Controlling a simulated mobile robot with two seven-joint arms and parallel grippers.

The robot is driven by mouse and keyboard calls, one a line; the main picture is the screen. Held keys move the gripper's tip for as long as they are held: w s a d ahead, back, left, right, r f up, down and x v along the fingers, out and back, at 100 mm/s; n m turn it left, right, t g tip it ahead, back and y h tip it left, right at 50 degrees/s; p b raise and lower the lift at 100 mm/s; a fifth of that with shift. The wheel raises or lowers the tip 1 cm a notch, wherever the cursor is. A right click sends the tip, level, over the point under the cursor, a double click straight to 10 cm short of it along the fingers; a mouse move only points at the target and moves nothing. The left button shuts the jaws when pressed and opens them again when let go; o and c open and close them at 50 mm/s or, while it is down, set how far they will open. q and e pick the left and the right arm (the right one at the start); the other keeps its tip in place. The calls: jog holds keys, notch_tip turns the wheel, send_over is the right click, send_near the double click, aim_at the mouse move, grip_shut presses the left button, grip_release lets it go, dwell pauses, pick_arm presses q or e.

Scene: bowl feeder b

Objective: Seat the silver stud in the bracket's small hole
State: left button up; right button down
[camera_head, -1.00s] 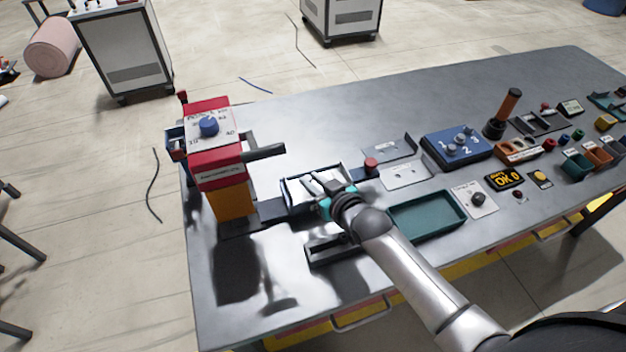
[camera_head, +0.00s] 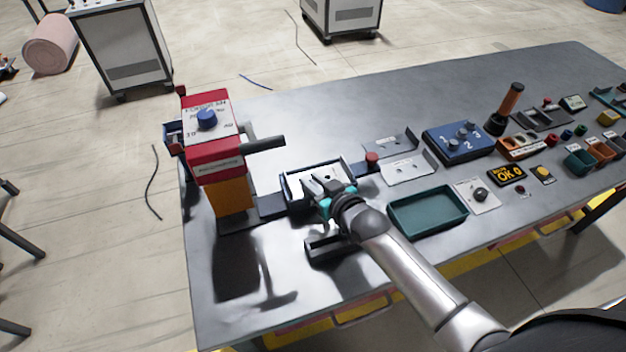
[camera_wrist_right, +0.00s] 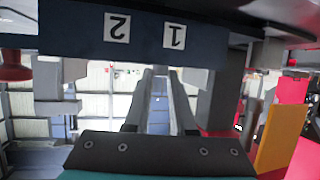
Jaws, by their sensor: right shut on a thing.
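My right gripper (camera_head: 314,186) is over the dark-framed, pale-floored fixture (camera_head: 345,167) beside the red press. In the wrist view the fingers (camera_wrist_right: 160,85) are close together with a narrow gap. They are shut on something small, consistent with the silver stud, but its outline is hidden. I cannot make out a bracket or its small hole under the gripper. Two grey plates with upturned edges, the rear one (camera_head: 388,146) and the front one (camera_head: 405,171), lie to the right. My left gripper is not in view.
The red press (camera_head: 215,165) with a blue knob and dark side bar stands left of the fixture. A red knob (camera_head: 372,160) is close on its right. An empty green tray (camera_head: 428,213) and a blue numbered block (camera_head: 460,142) lie further right. The table's rear is clear.

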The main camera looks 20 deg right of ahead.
jog(key=shift+f, duration=0.1)
jog(key=c, duration=0.7)
grip_release()
jog(key=p+v, duration=0.3)
jog(key=v, duration=1.2)
jog(key=shift+s, duration=0.15)
